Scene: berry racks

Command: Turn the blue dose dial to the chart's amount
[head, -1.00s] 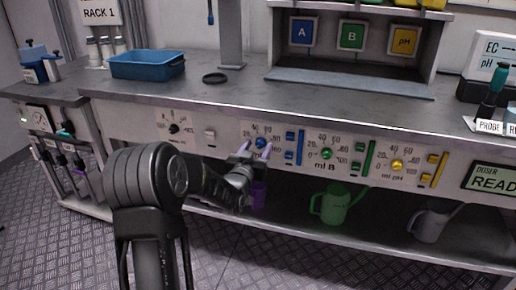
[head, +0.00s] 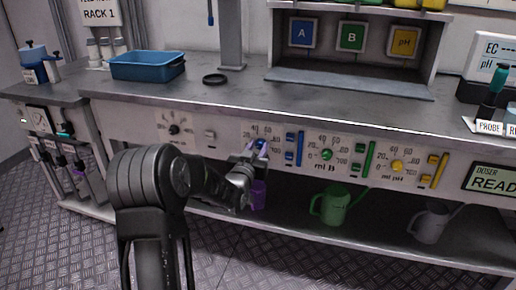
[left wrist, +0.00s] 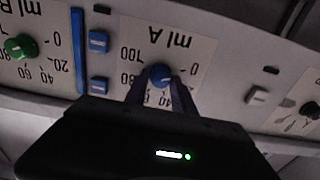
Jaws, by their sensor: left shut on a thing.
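The blue dose dial (head: 261,144) sits on the panel marked "ml A", ringed by printed numbers. In the left wrist view the blue dial (left wrist: 159,75) shows between my fingers, and the picture is upside down. My left gripper (head: 254,147) is at the panel, shut on the blue dial; its fingertips also show in the left wrist view (left wrist: 161,88). The fingers and hand hide part of the scale, so the dial's exact setting cannot be read. No chart with a readable amount shows. My right gripper is not in view.
Right of the dial are blue buttons and a blue bar (head: 299,148), then the green dial (head: 326,154) and yellow dial (head: 397,165). A doser screen (head: 492,179) is at the far right. Watering cans, one green (head: 335,206), stand on the shelf below.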

